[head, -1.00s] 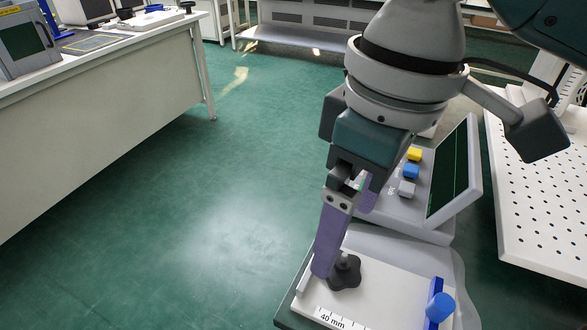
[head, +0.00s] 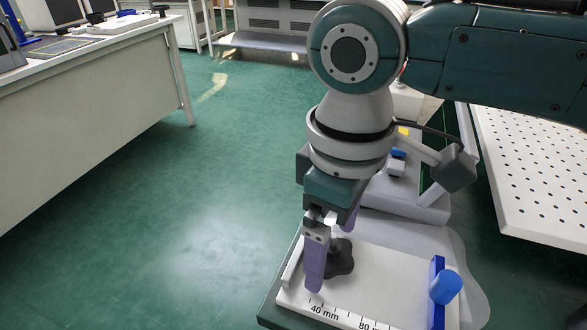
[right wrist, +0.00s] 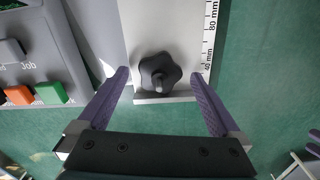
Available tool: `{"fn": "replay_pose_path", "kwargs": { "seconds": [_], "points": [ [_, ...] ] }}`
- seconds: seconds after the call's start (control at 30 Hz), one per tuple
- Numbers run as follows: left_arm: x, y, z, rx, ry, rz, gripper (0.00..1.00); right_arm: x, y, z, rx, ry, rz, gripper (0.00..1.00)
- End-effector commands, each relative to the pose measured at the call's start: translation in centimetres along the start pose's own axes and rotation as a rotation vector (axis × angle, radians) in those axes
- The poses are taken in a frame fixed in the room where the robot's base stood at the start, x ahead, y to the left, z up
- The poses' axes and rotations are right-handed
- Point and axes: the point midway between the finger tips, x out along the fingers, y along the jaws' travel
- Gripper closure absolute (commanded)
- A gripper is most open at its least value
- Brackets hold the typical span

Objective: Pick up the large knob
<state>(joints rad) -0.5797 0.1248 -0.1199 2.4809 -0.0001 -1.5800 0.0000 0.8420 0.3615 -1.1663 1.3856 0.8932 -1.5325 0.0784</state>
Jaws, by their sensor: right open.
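The large knob is a black, lobed knob (head: 340,258) on the near left part of the white measuring plate (head: 385,290). In the right wrist view the knob (right wrist: 159,74) lies between the fingers, with a small grey stud at its middle. My right gripper (head: 330,255) is open and points down over the plate, one purple finger in front of the knob and the other mostly hidden behind. In the right wrist view the open fingers (right wrist: 160,86) stand on either side of the knob, with a gap on both sides.
A blue knob on a blue upright (head: 440,290) stands at the plate's right end. A console with coloured buttons (right wrist: 30,75) stands behind the plate. A perforated white panel (head: 535,165) is at the right. A white bench (head: 90,125) is at the far left.

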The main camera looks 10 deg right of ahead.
Motion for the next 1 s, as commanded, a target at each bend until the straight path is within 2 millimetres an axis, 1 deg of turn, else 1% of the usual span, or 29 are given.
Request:
{"fn": "replay_pose_path", "kwargs": {
  "seconds": [0.2,0.9,0.97,1.0],
  "points": [
    [-0.02,0.15,-0.02,-0.005,0.000,0.004,0.56,0.04,0.00,-0.01,-0.001,0.001,0.000,0.01],
    [0.00,0.17,0.01,-0.006,-0.001,0.005,0.56,0.00,0.02,0.00,0.000,0.000,0.001,0.80],
    [0.00,0.12,0.02,-0.004,-0.001,0.004,0.56,0.00,0.02,0.00,0.000,0.000,0.001,0.87],
    [0.00,0.09,0.03,-0.003,-0.001,0.003,0.56,0.00,0.02,-0.01,0.000,0.001,0.001,0.87]
  ]
}}
